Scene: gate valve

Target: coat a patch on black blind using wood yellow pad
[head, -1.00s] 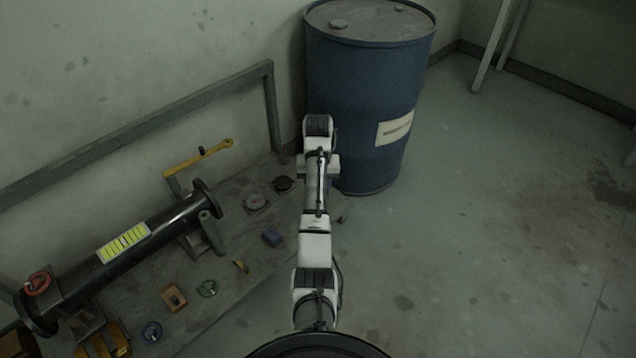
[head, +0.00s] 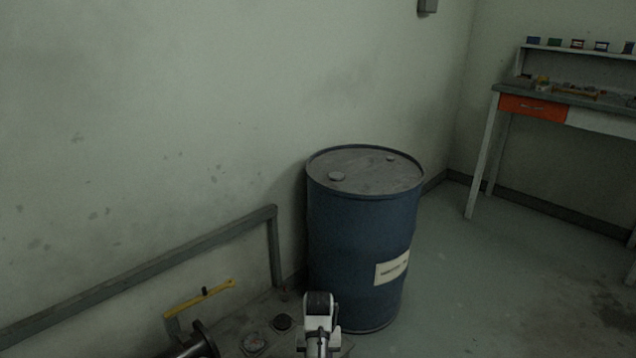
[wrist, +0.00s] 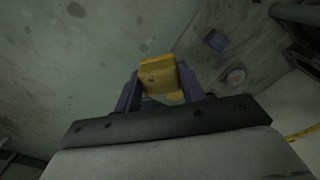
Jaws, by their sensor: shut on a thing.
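My gripper (wrist: 160,90) is shut on a yellow pad (wrist: 158,74), which sticks out beyond the two fingertips in the wrist view. In the head view my arm hides the gripper and the pad. A small black disc, probably the black blind (head: 282,322), lies on the grey low bench at the bottom of the head view, left of my arm. I cannot make out any coating on it. I cannot pick it out in the wrist view. The pad is apart from the bench things that show there.
A blue drum (head: 362,240) stands right behind the bench. A round gauge (head: 253,343), a yellow lever (head: 200,298) and a pipe flange (head: 203,340) are left of the disc. The wrist view shows a blue block (wrist: 217,40). A workbench (head: 565,105) stands far right; floor between is clear.

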